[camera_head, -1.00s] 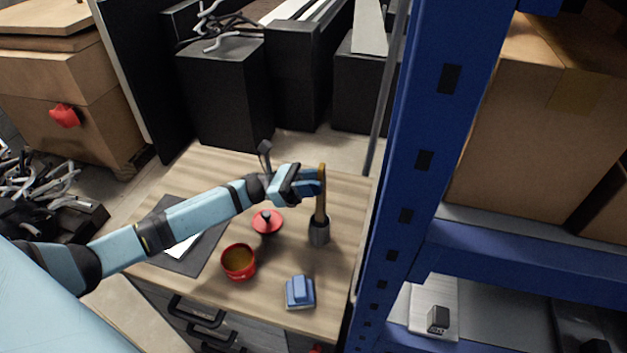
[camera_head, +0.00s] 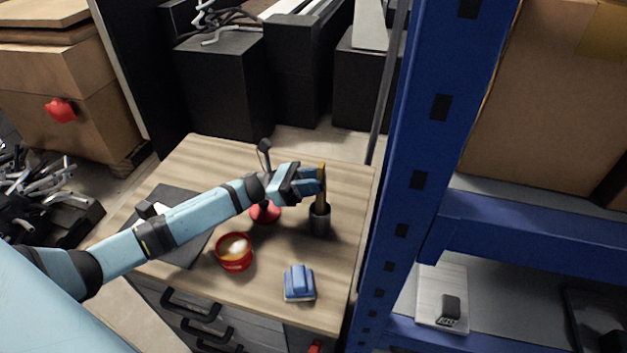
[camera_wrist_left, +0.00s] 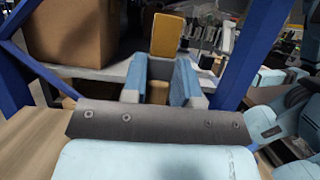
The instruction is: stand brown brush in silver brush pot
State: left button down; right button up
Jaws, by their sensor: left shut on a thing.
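The brown brush (camera_head: 321,190) stands roughly upright at the right part of the wooden table, its lower end inside the mouth of the silver brush pot (camera_head: 320,220). The pot looks dark grey and stands on the tabletop. My left gripper (camera_head: 319,181) is shut on the brush's upper part. In the left wrist view the brush (camera_wrist_left: 165,36) shows between the blue fingers of my left gripper (camera_wrist_left: 172,85). How deep the brush sits in the pot is hidden by the pot wall. My right gripper is not in view.
A red bowl (camera_head: 235,252), a red lidded thing (camera_head: 265,212) and a blue block-like object (camera_head: 299,284) stand on the table (camera_head: 268,295). A dark mat (camera_head: 190,250) lies at the left. A blue shelf post (camera_head: 420,165) rises close to the table's right edge.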

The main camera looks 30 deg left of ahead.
pick_arm(q)
jog(key=c, duration=0.8)
grip_release()
jog(key=b+v, duration=0.3)
jog(key=v, duration=0.9)
